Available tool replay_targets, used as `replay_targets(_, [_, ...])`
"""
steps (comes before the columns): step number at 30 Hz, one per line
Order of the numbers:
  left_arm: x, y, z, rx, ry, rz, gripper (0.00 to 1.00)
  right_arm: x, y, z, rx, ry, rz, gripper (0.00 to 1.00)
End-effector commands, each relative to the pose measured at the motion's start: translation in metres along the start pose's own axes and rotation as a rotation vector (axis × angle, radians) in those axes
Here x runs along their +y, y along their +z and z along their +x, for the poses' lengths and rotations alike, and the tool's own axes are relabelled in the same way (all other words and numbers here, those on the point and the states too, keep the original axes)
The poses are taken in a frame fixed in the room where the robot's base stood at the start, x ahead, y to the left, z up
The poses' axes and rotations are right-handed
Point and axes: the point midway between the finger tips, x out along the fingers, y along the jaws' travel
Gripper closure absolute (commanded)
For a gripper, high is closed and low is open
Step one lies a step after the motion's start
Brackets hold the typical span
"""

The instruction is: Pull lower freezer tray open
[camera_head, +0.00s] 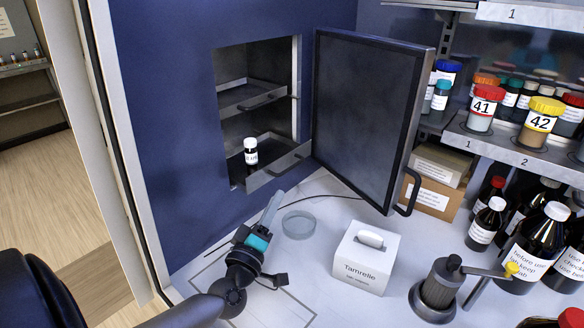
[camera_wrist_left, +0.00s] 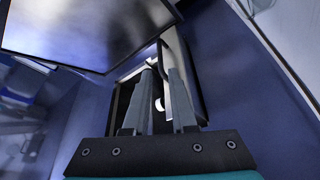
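The freezer compartment is a recess in the blue wall, with its dark door (camera_head: 365,110) swung open to the right. The lower tray (camera_head: 278,163) is grey metal with a front handle and juts slightly from the opening. A dark bottle (camera_head: 250,152) with a white cap and label stands upright in it. The upper tray (camera_head: 250,94) sits above. My left gripper (camera_head: 276,200) is below and in front of the lower tray, apart from it in the head view. The left wrist view shows its fingers (camera_wrist_left: 157,68) apart, with a white round cap beyond them. My right gripper is not in view.
A clear round dish (camera_head: 299,224) and a white Tamrelle box (camera_head: 367,257) stand on the bench right of my left gripper. A dark grinder-like device (camera_head: 436,290) is further right. Shelves and several bottles fill the right side.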

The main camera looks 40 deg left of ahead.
Motion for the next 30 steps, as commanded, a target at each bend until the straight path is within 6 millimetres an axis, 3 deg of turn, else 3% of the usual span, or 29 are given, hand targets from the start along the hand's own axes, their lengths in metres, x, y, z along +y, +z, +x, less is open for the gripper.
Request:
replay_targets(18, [0.000,0.000,0.092,0.001,0.002,0.002,0.75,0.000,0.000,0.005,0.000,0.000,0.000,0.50])
replay_targets(30, [0.000,0.000,0.118,-0.001,-0.001,0.002,0.75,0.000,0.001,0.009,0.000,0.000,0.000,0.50])
